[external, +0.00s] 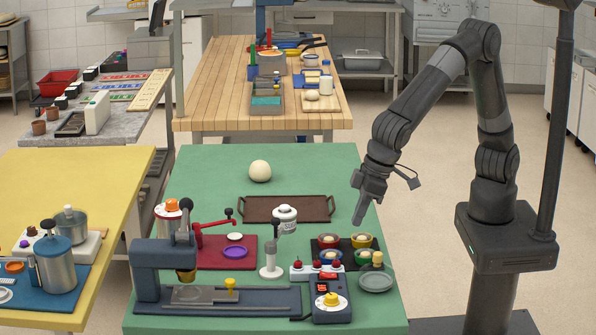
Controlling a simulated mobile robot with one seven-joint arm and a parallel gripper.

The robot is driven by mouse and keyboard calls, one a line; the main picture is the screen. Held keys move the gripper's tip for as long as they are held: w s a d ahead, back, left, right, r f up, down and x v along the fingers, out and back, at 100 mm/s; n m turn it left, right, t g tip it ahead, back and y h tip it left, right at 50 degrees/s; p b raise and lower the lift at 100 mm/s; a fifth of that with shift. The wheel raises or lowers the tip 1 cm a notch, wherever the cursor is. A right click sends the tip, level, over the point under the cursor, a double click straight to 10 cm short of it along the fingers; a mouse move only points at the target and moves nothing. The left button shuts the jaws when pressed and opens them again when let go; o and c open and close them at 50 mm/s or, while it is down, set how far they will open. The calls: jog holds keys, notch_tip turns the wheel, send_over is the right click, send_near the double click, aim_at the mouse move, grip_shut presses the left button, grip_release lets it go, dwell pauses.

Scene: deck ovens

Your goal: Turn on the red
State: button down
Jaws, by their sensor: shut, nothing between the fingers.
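Several red items stand on the green table (210,205). A dark blue control box (317,308) at the front has a red switch (328,276) at its top and a yellow dial (331,299). A white strip behind it bears red round knobs (316,264). A red lever device (205,228) stands on a red mat further left. My gripper (359,220) is shut and empty, pointing down above the table's right part, behind and right of the control box. Whether the switch is on or off I cannot tell.
A blue press (150,268) stands front left. A dark red tray (262,208) and a pale ball (260,171) lie behind. The table's back right is clear.

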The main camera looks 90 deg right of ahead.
aim_at(323, 274)
jog(key=shift+w+r+t, duration=0.25)
jog(key=shift+w+t, duration=0.05)
jog(key=shift+w, duration=0.65)
jog(key=x, duration=1.4)
jog(key=shift+f, duration=0.1)
